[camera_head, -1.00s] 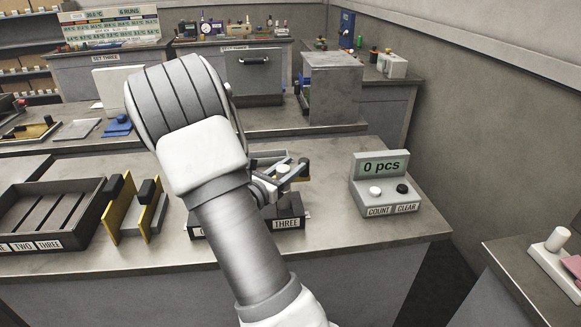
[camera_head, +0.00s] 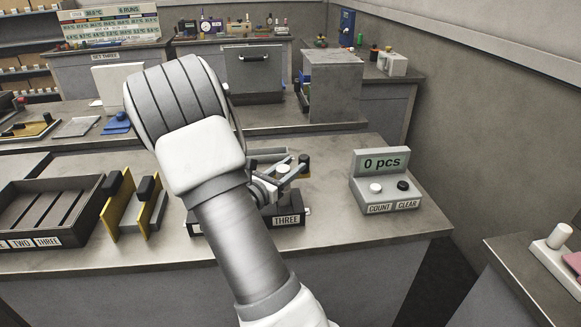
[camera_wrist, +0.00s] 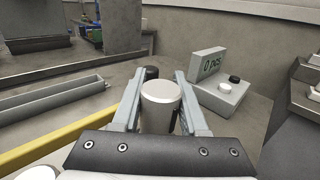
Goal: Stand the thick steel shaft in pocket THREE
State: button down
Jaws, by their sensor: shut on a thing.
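My gripper (camera_head: 288,172) is shut on a thick, pale grey steel shaft (camera_wrist: 160,102), seen end-on and upright between the two fingers in the wrist view. In the head view the shaft's pale top (camera_head: 283,169) shows between the fingers, above the dark fixture block with the THREE label (camera_head: 287,220). The forearm hides most of the fixture and its other pockets. I cannot tell whether the shaft's lower end is inside pocket THREE or just above it.
A counter box reading 0 pcs (camera_head: 385,182) stands to the right, with bare bench between. Left are yellow-and-grey stands with black knobs (camera_head: 120,215) and a dark slotted tray (camera_head: 45,212). A round pale top (camera_wrist: 36,173) shows at the wrist view's lower left.

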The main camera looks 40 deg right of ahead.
jog(key=shift+f+b, duration=0.65)
jog(key=shift+f, duration=0.2)
dwell(0.8)
jog(key=shift+c, duration=2.2)
grip_release()
jog(key=shift+o, duration=0.4)
jog(key=shift+f, duration=0.1)
jog(key=p+v, duration=0.1)
jog(key=v, duration=1.6)
jog(key=shift+s+a, duration=0.15)
